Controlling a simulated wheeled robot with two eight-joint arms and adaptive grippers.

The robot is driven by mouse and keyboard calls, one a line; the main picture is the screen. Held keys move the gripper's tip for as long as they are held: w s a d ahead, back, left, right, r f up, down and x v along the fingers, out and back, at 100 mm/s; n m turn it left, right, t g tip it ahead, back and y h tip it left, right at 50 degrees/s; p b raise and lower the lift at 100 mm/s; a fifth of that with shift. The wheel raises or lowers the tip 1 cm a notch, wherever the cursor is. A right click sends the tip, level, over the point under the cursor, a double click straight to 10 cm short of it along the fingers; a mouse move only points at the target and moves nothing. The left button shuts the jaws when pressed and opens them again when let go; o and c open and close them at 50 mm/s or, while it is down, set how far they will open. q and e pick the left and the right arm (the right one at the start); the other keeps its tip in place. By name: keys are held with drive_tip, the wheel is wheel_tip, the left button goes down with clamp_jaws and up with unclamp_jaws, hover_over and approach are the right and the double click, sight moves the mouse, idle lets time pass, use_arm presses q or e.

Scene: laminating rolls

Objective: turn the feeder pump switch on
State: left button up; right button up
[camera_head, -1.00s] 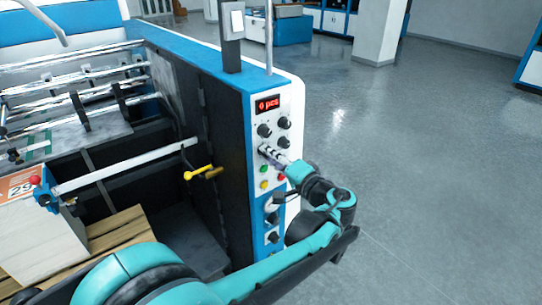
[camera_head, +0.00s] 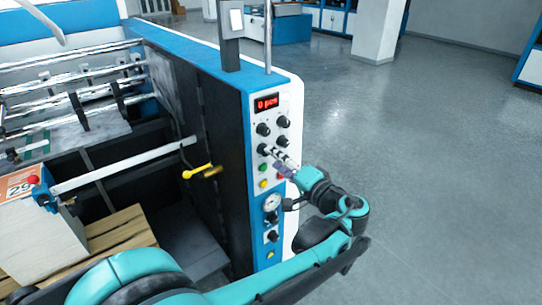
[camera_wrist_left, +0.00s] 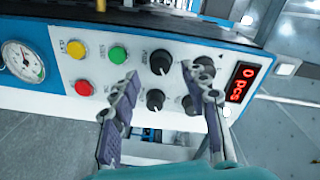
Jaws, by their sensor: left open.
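The blue and white control panel (camera_head: 289,105) is on the machine's end face. It has several black rotary knobs, including an upper left one (camera_head: 263,129) and a lower right one (camera_head: 282,141). I cannot read the labels well enough to tell which one is the feeder pump switch. My left gripper (camera_head: 277,156) is in front of the lower knobs, fingers toward the panel. In the left wrist view the gripper (camera_wrist_left: 160,72) is open, with a black knob (camera_wrist_left: 160,63) showing between its fingertips and another (camera_wrist_left: 155,99) nearer. Contact cannot be told. My right gripper is out of view.
Below the knobs are a green button (camera_head: 263,169), a yellow button (camera_head: 263,183) and a pressure gauge (camera_head: 271,203). A red display (camera_head: 267,103) reads "0 pcs". A yellow handle (camera_head: 198,171) sticks out at the machine's side. The floor (camera_head: 430,170) to the right is clear.

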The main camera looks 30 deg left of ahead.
use_arm(q)
drive_tip(key=v, duration=0.8)
drive_tip(key=shift+s+d, duration=0.2)
drive_tip(key=shift+d, duration=0.15)
drive_tip(key=shift+a, duration=0.1)
drive_tip(key=s+a+f+m+g+h+b, duration=0.15)
drive_tip(key=s+f+h, duration=0.25)
drive_tip(key=f, duration=0.5)
drive_tip(key=s+a+f+n+h+b, duration=0.1)
drive_tip(key=s+a+f+h+b, duration=0.3)
drive_tip(key=f, duration=0.6)
drive_tip(key=s+d+f+n+t+h+b, duration=0.1)
drive_tip(key=s+d+f+h, duration=0.4)
drive_tip(key=d+f+h, duration=0.2)
drive_tip(key=d, duration=0.2)
drive_tip(key=shift+s+d+f+t+h, duration=0.15)
drive_tip(key=shift+s+d+t+h, duration=0.1)
drive_tip(key=shift+t+h, duration=0.15)
